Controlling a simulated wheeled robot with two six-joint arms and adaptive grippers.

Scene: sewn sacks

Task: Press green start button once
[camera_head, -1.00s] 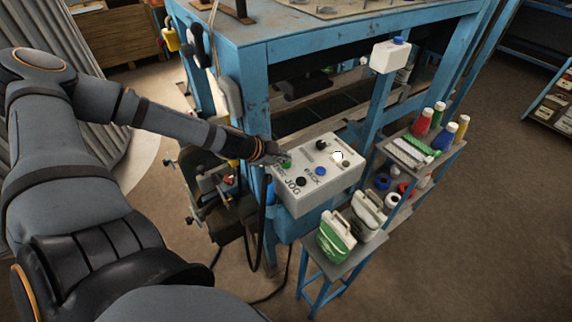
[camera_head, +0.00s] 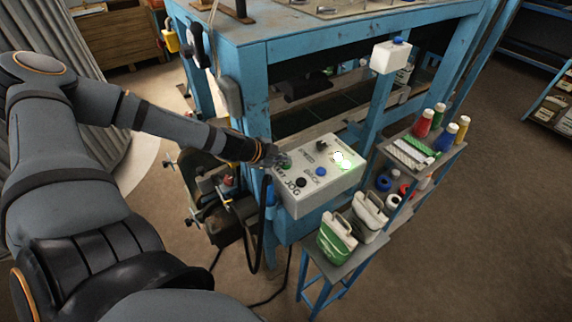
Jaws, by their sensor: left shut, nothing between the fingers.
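The white control box (camera_head: 322,194) is fixed to the blue machine frame, near the middle of the head view. The green start button (camera_head: 286,163) is on its upper left part, partly hidden by my gripper. My left gripper (camera_head: 278,160) is shut and empty, with its tip at the green button; I cannot tell whether it presses it. My right gripper is not in view.
The panel also has a black button (camera_head: 300,182), a blue button (camera_head: 320,172) and a dark knob (camera_head: 321,145). A small blue stand (camera_head: 353,262) with white and green containers is close to the box's right. Open floor lies at the right.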

